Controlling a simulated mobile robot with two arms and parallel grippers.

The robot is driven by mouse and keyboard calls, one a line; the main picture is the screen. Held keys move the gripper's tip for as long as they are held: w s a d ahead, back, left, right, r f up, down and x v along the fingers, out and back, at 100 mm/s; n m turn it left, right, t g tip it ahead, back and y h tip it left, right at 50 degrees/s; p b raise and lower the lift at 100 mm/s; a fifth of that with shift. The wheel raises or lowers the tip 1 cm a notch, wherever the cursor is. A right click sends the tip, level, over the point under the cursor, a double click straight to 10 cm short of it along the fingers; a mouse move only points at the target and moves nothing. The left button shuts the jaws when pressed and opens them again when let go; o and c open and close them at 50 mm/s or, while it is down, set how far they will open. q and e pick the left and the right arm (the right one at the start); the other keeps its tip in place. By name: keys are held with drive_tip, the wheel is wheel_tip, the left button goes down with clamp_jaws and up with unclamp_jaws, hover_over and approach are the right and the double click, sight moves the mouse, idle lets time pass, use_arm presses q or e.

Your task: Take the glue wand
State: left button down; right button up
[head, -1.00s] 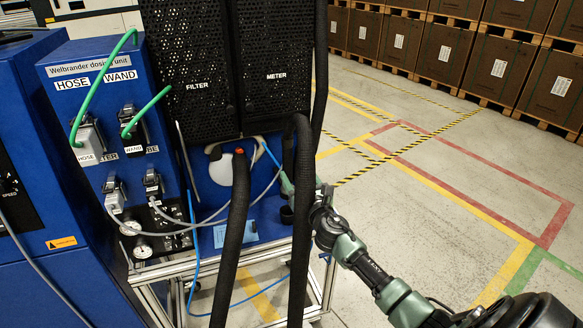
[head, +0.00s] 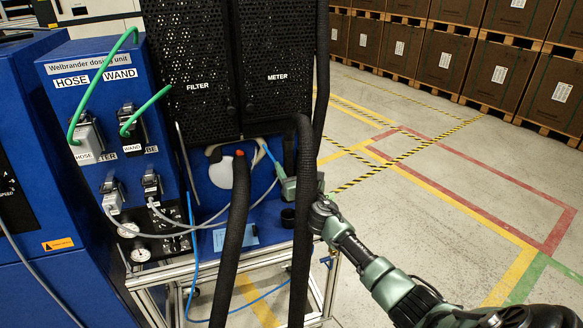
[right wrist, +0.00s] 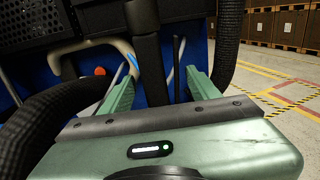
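The glue wand is not clearly identifiable. A dark upright shaft (right wrist: 146,45) stands between my right gripper's fingers in the right wrist view and may be the wand; its lower end is hidden behind the gripper body. My right gripper (right wrist: 158,85) has its two green fingers apart, one on each side of this shaft, and I see no clear contact. In the head view the right gripper (head: 284,182) is at the cart's right side, partly hidden behind a thick black hose (head: 302,210). A black round cup (head: 288,217) sits below it. My left gripper is not in view.
The blue dosing unit (head: 92,175), with green cables and HOSE and WAND labels, stands at left. Black perforated FILTER and METER covers (head: 190,60) are above. A second thick black hose (head: 236,225) hangs in front. Open floor (head: 420,200) lies right; stacked crates (head: 450,65) stand behind.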

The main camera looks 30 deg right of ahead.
sight(292, 156)
drive_tip(key=c, duration=0.8)
drive_tip(key=shift+r+p, duration=1.85)
drive_tip(key=shift+r, duration=0.2)
drive_tip(key=shift+c, duration=0.2)
drive_tip(key=shift+f, duration=0.1)
